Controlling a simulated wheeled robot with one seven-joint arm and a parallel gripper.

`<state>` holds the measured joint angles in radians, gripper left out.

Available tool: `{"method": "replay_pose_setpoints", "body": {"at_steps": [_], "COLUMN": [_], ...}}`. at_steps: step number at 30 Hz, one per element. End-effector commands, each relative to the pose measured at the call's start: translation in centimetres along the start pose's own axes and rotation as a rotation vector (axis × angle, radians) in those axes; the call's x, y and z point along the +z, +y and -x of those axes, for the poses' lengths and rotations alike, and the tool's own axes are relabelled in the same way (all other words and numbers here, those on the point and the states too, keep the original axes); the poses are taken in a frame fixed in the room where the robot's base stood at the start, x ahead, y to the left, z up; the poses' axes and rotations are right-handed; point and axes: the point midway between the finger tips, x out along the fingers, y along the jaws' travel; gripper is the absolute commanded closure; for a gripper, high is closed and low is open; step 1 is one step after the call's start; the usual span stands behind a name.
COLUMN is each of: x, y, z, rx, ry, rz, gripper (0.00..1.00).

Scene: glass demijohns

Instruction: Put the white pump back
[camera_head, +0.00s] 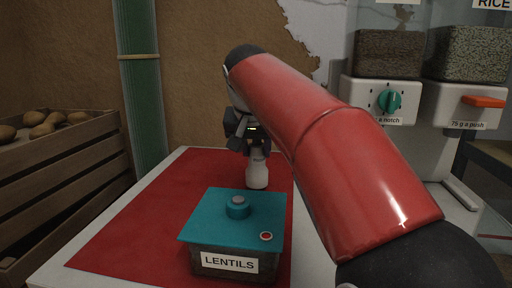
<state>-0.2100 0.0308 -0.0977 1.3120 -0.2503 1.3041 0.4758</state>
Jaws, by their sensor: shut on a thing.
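A white, bottle-shaped thing (257,174), which looks like the white pump, is upright below my gripper. My gripper (256,150) points down and is shut on its narrow top. The pump's base appears at the level of the red mat, behind the lentils box; I cannot tell whether it touches the mat. My red arm comes in from the lower right and hides part of the table's right side.
A teal-lidded box (205,229) labelled LENTILS stands in front of the pump on a red mat (130,223). A wooden potato crate (70,180) is at left. Dispensers with a teal knob (389,102) and an orange lever (484,102) stand at right. The mat's left is clear.

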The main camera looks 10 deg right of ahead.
Motion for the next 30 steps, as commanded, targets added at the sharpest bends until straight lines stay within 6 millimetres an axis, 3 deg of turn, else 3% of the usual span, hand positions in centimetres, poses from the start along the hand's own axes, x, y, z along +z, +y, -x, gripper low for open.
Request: {"method": "replay_pose_setpoints", "body": {"at_steps": [24,25,30], "x": [0.7,0.6,0.6], "y": [0.0,0.0,0.0], "z": [-1.1,-1.0,-1.0], "rx": [0.0,-0.001,0.0], "ry": [0.001,0.002,0.001], "rz": [0.0,0.0,0.0], "gripper": [1.0,0.62,0.4]}}
